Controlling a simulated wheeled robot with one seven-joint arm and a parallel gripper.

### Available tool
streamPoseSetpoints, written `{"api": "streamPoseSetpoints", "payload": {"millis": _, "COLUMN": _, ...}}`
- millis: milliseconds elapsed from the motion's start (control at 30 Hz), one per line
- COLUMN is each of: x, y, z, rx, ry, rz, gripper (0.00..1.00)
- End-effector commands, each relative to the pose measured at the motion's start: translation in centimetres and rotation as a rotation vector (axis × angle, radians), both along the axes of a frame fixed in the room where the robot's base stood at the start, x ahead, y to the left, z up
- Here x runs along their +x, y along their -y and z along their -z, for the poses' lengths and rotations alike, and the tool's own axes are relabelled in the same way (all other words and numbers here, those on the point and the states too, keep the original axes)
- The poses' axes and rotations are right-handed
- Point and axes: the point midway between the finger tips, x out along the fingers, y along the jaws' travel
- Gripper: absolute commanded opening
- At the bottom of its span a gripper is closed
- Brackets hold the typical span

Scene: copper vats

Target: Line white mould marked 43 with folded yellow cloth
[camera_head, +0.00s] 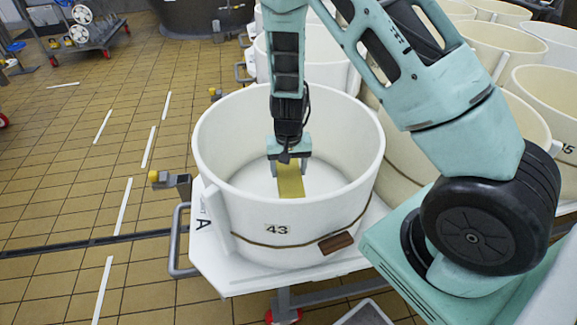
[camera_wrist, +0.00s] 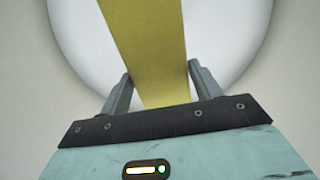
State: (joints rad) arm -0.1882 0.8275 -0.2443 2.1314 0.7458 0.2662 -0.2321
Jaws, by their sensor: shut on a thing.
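The white mould marked 43 (camera_head: 278,229) is a round open tub with a dark cord and a brown block on its front side. The folded yellow cloth (camera_head: 290,183) is a flat strip inside the mould. My gripper (camera_head: 289,160) reaches down into the mould from above and is shut on the cloth near one end. In the wrist view the cloth (camera_wrist: 148,45) runs between my two fingers (camera_wrist: 153,88) and away over the white mould floor (camera_wrist: 85,40). The mould's front wall hides part of its floor, so I cannot tell whether the cloth touches the bottom.
The mould stands on a white trolley top (camera_head: 215,262) with a grey handle (camera_head: 180,245) at its left. Several other white moulds (camera_head: 490,50) crowd behind and to the right. The tiled floor (camera_head: 60,200) at the left is mostly open, with a dark drain line across it.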

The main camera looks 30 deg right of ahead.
Motion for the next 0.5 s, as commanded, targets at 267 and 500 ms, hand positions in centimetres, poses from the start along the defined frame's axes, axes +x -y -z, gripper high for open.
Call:
{"api": "streamPoseSetpoints", "payload": {"millis": 267, "x": 0.0, "y": 0.0, "z": 3.1, "rx": 0.000, "ry": 0.000, "rz": 0.000, "gripper": 0.34}}
{"api": "streamPoseSetpoints", "payload": {"millis": 500, "x": 0.0, "y": 0.0, "z": 5.4, "rx": 0.000, "ry": 0.000, "rz": 0.001, "gripper": 0.34}}
